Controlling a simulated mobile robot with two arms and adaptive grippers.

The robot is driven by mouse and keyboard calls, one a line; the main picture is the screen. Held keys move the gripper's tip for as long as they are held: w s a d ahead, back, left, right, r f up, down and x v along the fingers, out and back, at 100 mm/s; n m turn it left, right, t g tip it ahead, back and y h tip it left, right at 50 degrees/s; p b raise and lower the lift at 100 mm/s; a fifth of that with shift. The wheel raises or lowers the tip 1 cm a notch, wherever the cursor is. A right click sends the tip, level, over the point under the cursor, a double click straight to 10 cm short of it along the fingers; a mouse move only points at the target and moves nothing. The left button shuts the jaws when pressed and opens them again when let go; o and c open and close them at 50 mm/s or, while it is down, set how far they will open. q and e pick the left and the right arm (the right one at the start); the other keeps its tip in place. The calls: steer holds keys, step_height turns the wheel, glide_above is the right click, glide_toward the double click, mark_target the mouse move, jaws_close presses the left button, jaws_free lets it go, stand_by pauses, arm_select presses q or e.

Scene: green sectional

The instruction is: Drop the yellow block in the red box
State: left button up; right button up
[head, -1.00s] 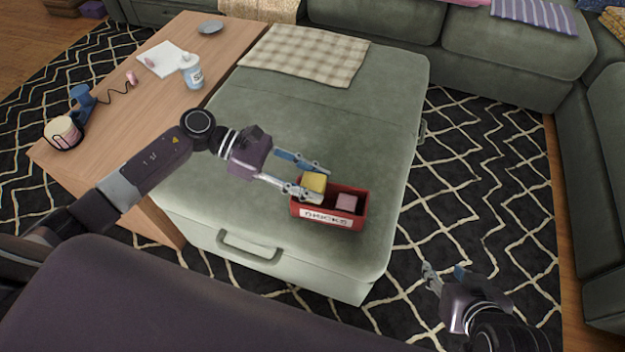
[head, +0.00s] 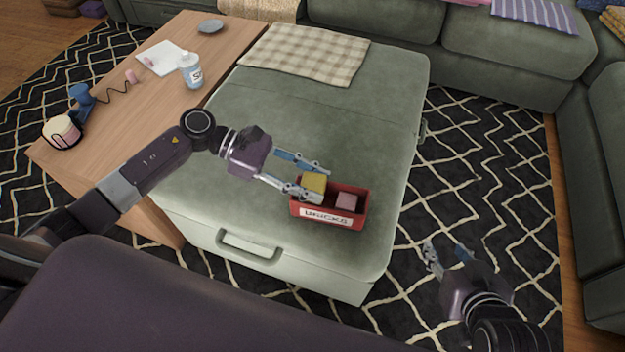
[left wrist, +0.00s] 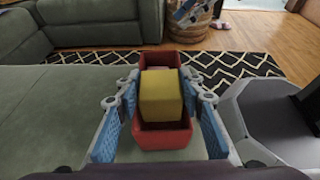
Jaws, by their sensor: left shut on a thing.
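The yellow block (head: 314,183) is between the fingers of my left gripper (head: 308,180), which is shut on it. The block is over the left end of the red box (head: 333,220), whose front is labelled "BRICKS". A pink block (head: 346,201) lies in the right part of the box. In the left wrist view the yellow block (left wrist: 160,95) is between the blue finger pads, with the red box (left wrist: 165,138) around and below it. How far the block is above the box floor I cannot tell. My right gripper (head: 446,252) is apart from the box, over the rug, its fingers spread and empty.
The box stands on a green ottoman (head: 260,190) with free room around it. A checked cloth (head: 304,54) lies at its far end. A wooden table (head: 130,105) on the left holds a white bottle (head: 191,72) and other items. Green sofa sections stand behind and right.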

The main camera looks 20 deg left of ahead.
arm_select(q)
steer(key=o, duration=1.2)
steer(key=shift+o, duration=0.2)
steer(key=v, duration=1.2)
